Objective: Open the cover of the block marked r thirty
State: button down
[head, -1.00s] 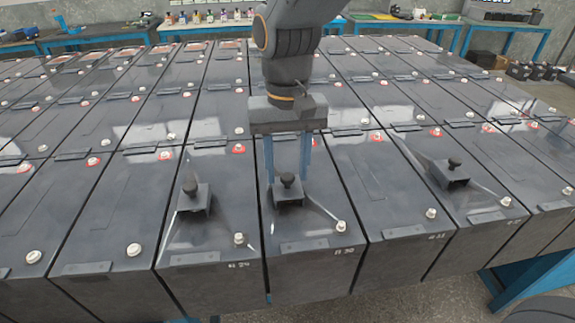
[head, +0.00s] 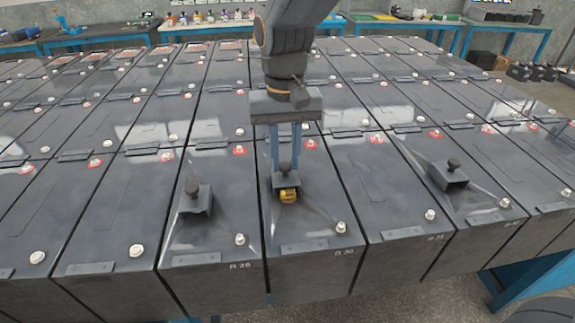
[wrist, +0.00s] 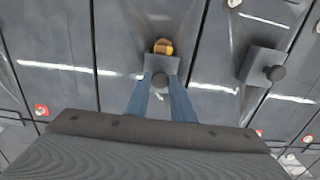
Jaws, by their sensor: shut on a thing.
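The block (head: 310,215) with a faint label that seems to end in 30 stands in the front row. Its small dark cover (head: 287,180) with a round knob (head: 285,167) is swung back, and a yellow part (head: 288,196) shows at its front. My gripper (head: 285,162) comes down from behind with its blue fingers shut on the knob. In the wrist view the fingers (wrist: 160,85) are on both sides of the knob (wrist: 159,80), with the cover (wrist: 161,64) and the yellow part (wrist: 163,47) beyond them.
Similar covers with knobs sit on the block to the left (head: 195,199) and on one to the right (head: 448,176); no yellow shows at either. White round terminals (head: 341,228) stand up from the blocks. Benches line the back.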

jog(key=w, duration=0.1)
jog(key=w+a, duration=0.1)
jog(key=w, duration=0.1)
jog(key=shift+w, duration=0.2)
jog(key=c, duration=1.5)
grip_release()
jog(key=shift+r, duration=0.1)
jog(key=shift+r+b, duration=0.65)
jog(key=shift+r, duration=3.2)
jog(key=shift+c, duration=0.3)
